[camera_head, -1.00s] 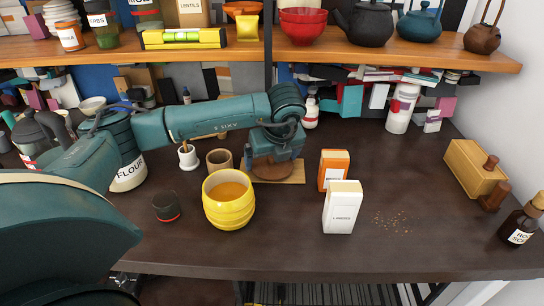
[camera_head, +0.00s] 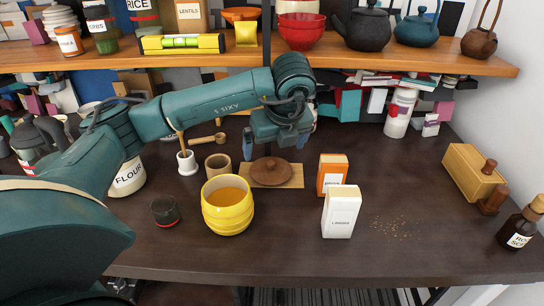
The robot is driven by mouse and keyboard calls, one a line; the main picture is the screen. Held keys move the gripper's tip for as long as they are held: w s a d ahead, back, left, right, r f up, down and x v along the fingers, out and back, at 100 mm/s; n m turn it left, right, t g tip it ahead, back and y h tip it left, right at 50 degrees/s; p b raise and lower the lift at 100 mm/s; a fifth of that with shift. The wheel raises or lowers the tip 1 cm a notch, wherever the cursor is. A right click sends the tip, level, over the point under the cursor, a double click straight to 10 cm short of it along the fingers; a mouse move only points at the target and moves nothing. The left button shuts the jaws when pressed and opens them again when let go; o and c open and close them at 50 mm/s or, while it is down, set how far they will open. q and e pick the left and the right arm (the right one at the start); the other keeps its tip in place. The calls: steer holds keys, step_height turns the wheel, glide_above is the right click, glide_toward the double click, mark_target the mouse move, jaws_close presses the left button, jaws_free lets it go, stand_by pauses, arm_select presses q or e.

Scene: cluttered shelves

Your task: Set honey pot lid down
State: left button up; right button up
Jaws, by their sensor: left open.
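The honey pot lid (camera_head: 271,171) is a round brown disc with a small knob. It lies flat on a light wooden board (camera_head: 296,178) at the back middle of the counter. The yellow honey pot (camera_head: 228,212) stands uncovered in front and to the left, with amber honey inside. My left gripper (camera_head: 274,150) is open and empty above the lid, pointing down, clear of it. My right gripper is not in view.
An orange box (camera_head: 333,172) and a white box (camera_head: 341,212) stand right of the lid. A brown cup (camera_head: 218,165) and a white mortar (camera_head: 187,162) stand left. A shelf (camera_head: 350,62) spans above the counter (camera_head: 290,235).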

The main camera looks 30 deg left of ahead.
arm_select(q)
steer(key=shift+v, duration=2.35)
